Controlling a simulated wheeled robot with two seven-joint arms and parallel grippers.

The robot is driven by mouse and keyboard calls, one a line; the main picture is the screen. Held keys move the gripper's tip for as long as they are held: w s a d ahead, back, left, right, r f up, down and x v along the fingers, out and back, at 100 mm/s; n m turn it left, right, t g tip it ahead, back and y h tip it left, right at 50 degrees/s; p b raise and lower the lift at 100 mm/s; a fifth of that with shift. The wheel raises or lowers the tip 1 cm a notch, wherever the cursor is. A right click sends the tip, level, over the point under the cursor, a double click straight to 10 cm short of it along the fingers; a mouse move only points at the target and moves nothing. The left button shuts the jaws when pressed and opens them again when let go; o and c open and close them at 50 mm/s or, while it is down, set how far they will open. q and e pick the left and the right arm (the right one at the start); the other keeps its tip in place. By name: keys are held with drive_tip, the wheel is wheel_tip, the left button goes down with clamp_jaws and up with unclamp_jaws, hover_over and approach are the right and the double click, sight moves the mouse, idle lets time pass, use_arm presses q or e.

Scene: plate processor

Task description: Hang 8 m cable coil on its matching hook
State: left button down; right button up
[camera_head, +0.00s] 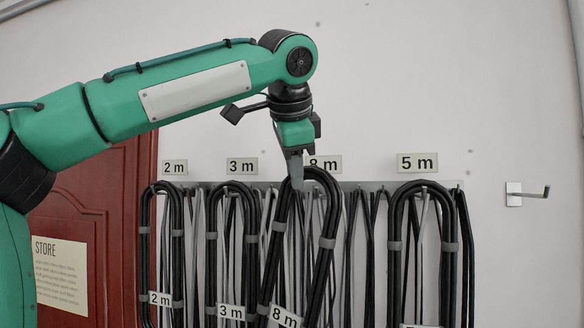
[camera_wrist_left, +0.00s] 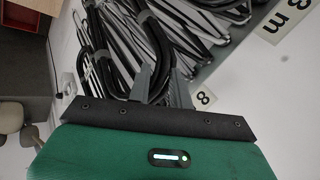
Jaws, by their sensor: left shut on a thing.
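The 8 m cable coil (camera_head: 318,246) is a black loop with grey ties and an "8 m" tag (camera_head: 284,317) low on it. It hangs slightly tilted from my left gripper (camera_head: 297,178), which is shut on its top, in front of the rack under the "8 m" sign (camera_head: 324,164). In the left wrist view the fingers (camera_wrist_left: 162,85) are at a black coil (camera_wrist_left: 150,45). The 8 m hook is hidden behind the gripper and coil, so I cannot tell whether the coil touches it. My right gripper is not in view.
Coils tagged 2 m (camera_head: 145,240) and 3 m (camera_head: 212,250) hang to the left, and another coil (camera_head: 396,260) hangs under the "5 m" sign (camera_head: 417,163). Thinner cables hang between them. A red door (camera_head: 100,190) stands left.

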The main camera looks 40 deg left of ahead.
use_arm(q)
drive_tip(key=shift+w+a, duration=0.15)
drive_tip(key=shift+w, duration=0.2)
drive_tip(key=shift+w+a, duration=0.15)
drive_tip(key=shift+w, duration=0.15)
drive_tip(key=w+a, duration=0.1)
drive_tip(key=w+f, duration=0.1)
drive_tip(key=w, duration=0.1)
drive_tip(key=w+a+f, duration=0.1)
drive_tip(key=shift+w+a+f, duration=0.15)
drive_tip(key=shift+w+a, duration=0.15)
drive_tip(key=shift+a, duration=0.05)
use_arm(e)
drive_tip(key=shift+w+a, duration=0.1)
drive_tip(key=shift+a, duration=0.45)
use_arm(q)
drive_tip(key=shift+f, duration=0.1)
